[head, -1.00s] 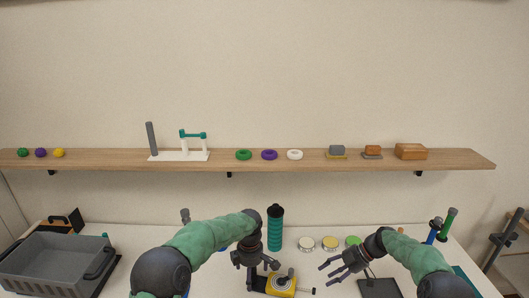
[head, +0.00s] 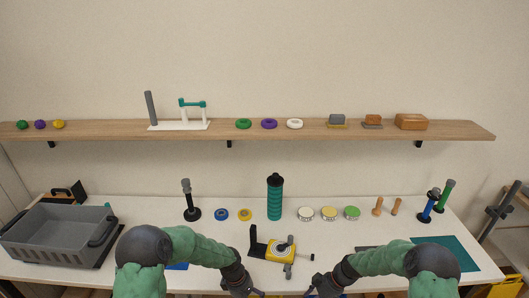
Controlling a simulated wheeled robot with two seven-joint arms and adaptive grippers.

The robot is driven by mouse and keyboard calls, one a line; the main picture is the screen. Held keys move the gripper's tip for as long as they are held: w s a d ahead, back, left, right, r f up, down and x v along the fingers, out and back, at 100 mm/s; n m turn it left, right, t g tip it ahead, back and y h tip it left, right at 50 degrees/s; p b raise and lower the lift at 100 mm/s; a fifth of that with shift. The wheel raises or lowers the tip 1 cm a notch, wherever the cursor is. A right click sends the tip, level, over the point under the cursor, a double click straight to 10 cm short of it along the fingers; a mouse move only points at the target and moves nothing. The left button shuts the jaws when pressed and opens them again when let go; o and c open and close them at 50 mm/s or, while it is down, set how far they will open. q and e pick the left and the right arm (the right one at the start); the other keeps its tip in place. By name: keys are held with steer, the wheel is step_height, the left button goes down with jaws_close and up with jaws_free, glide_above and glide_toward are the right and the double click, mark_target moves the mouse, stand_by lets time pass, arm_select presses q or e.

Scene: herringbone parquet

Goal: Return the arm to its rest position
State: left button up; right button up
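My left arm, green with dark joints, comes in from the lower left, and its gripper (head: 250,291) is at the bottom edge, in front of the white table. My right arm comes in from the lower right, and its gripper (head: 312,287) is also at the bottom edge, a little right of the left one. Both hands are low in the picture and partly cut off or small, so their finger opening is unclear. No object shows in either hand. A yellow device with a round dial (head: 282,249) stands on the table behind the hands, apart from both.
The white table (head: 330,236) holds a grey crate (head: 57,236) at left, a teal ribbed cylinder (head: 275,199), tape rolls (head: 245,215), round tins (head: 329,213), wooden pegs and a teal mat (head: 447,252) at right. A wooden shelf (head: 250,131) with small objects runs above.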

arm_select(q)
steer(key=s+a+f+m+b, duration=0.1)
steer(key=s+f, duration=0.3)
steer(key=s, duration=0.4)
steer(key=s+a+f+m+b, duration=0.1)
steer(key=s+f+m, duration=0.3)
steer(key=s, duration=0.4)
steer(key=s+a+f+m+t+h+b, duration=0.1)
steer(key=s+a+f+m+b, duration=0.1)
steer(key=s, duration=0.6)
step_height(320, 180, down, 2)
steer(key=shift+f+m, duration=0.2)
steer(key=shift+m, duration=0.3)
arm_select(e)
steer(key=s+a+f+m, duration=0.2)
steer(key=s+f+m, duration=0.1)
steer(key=s, duration=0.5)
steer(key=s+a+f+m+h, duration=0.1)
steer(key=s+a+f+m, duration=0.2)
steer(key=s, duration=0.5)
steer(key=s+a+f+m+h, duration=0.1)
steer(key=s+f+m, duration=0.3)
steer(key=s, duration=0.4)
steer(key=shift+s+a+m+t, duration=0.4)
steer(key=shift+a+m, duration=0.2)
steer(key=shift+a, duration=0.1)
steer(key=shift+w, duration=0.1)
